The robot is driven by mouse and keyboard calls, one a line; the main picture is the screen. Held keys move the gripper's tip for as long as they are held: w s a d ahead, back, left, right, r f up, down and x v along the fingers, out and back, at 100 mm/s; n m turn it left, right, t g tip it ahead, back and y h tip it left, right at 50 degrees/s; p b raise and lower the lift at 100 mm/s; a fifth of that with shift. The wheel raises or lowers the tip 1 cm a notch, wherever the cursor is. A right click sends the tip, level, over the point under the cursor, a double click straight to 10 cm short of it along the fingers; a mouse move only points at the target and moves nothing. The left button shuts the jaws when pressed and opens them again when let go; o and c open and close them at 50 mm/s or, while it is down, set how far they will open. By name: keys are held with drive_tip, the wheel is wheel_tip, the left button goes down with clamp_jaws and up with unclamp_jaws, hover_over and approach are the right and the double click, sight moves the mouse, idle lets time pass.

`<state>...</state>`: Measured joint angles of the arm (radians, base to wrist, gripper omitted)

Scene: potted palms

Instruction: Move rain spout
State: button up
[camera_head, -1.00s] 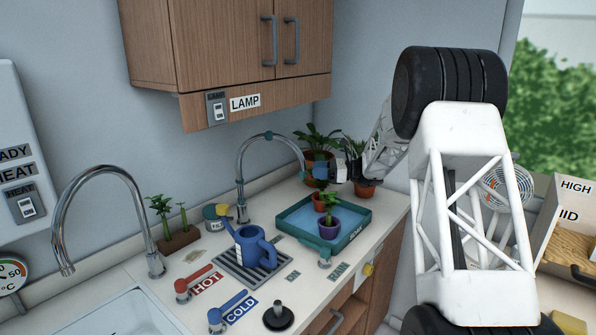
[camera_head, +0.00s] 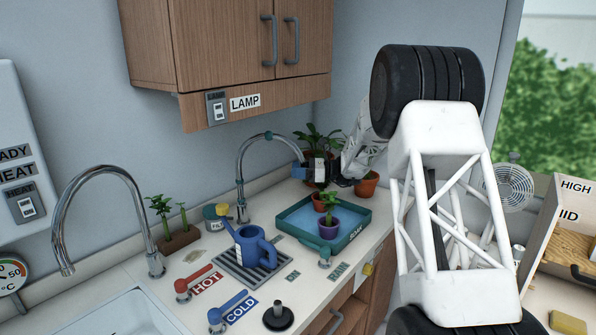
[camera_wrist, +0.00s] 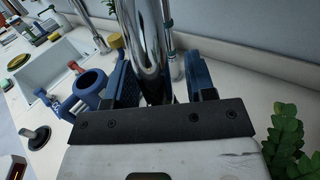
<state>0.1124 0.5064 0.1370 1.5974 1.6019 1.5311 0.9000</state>
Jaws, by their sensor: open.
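The rain spout (camera_head: 240,168) is a curved chrome pipe with teal rings, standing at the back of the counter and arching right toward the blue-green tray (camera_head: 292,240). My gripper (camera_head: 302,171) is at the outer end of the arch, which its fingers partly hide. In the wrist view, the chrome spout (camera_wrist: 147,45) runs between the two blue fingers of my gripper (camera_wrist: 163,82). The fingers are open, one on each side of the pipe. I cannot tell whether either finger touches it.
A blue watering can (camera_head: 252,247) stands on a drain grate left of the tray. Small potted plants stand in the tray (camera_head: 329,227) and behind it. HOT (camera_head: 196,283) and COLD (camera_head: 230,308) levers are in front. A wooden cabinet (camera_head: 240,45) hangs above.

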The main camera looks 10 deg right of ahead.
clamp_jaws()
drive_tip(key=shift+s, duration=0.1)
idle(0.3)
drive_tip(key=s+a+m+t+h, duration=0.2)
drive_tip(key=s+a+m+t, duration=0.2)
drive_tip(key=s+a, duration=1.2)
drive_tip(key=shift+s+a+m+t+h, duration=0.4)
drive_tip(key=shift+a+t, duration=0.4)
drive_tip(key=shift+t, duration=0.7)
drive_tip(key=shift+r, duration=0.1)
